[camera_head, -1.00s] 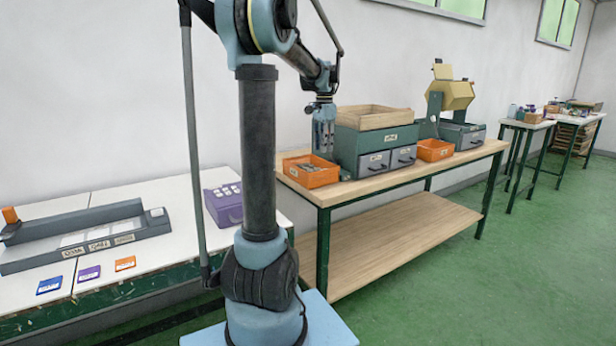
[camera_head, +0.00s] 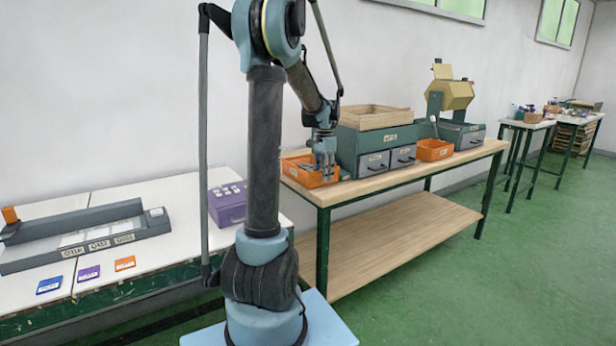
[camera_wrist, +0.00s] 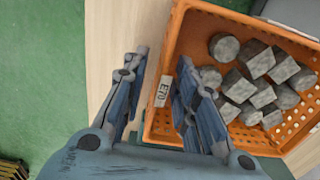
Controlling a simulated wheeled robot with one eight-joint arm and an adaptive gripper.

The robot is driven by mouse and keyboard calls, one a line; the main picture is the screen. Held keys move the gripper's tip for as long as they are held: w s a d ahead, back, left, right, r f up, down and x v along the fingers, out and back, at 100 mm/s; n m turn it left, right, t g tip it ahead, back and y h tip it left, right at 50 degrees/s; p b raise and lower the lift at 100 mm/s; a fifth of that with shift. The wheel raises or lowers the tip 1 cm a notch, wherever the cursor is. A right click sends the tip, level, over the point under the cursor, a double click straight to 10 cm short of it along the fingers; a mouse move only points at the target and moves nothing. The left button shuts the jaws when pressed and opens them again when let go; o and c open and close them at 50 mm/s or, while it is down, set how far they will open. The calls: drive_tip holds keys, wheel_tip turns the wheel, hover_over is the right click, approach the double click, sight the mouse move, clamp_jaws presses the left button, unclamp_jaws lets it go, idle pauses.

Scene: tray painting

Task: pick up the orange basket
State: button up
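An orange basket (camera_head: 302,177) stands at the near left end of the wooden-topped workbench. In the wrist view the basket (camera_wrist: 189,22) holds several grey stone-like blocks (camera_wrist: 257,62), and a pale label (camera_wrist: 163,91) is on its near wall. My gripper (camera_head: 324,152) is down at the basket. In the wrist view my gripper (camera_wrist: 162,62) is open, with one finger pair outside the labelled wall and the other over the inside. The wall lies between the fingers with a gap on both sides. Whether the fingertips reach below the rim is hard to tell.
A second orange basket (camera_head: 434,150) stands farther right on the workbench (camera_head: 400,180). A green drawer cabinet (camera_head: 347,150) with a wooden tray (camera_head: 376,120) on top is close beside the first basket. A purple box (camera_head: 227,205) sits on the white table at left.

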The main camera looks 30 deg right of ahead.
drive_tip(key=shift+f, duration=0.35)
clamp_jaws()
drive_tip(key=shift+r, duration=0.15)
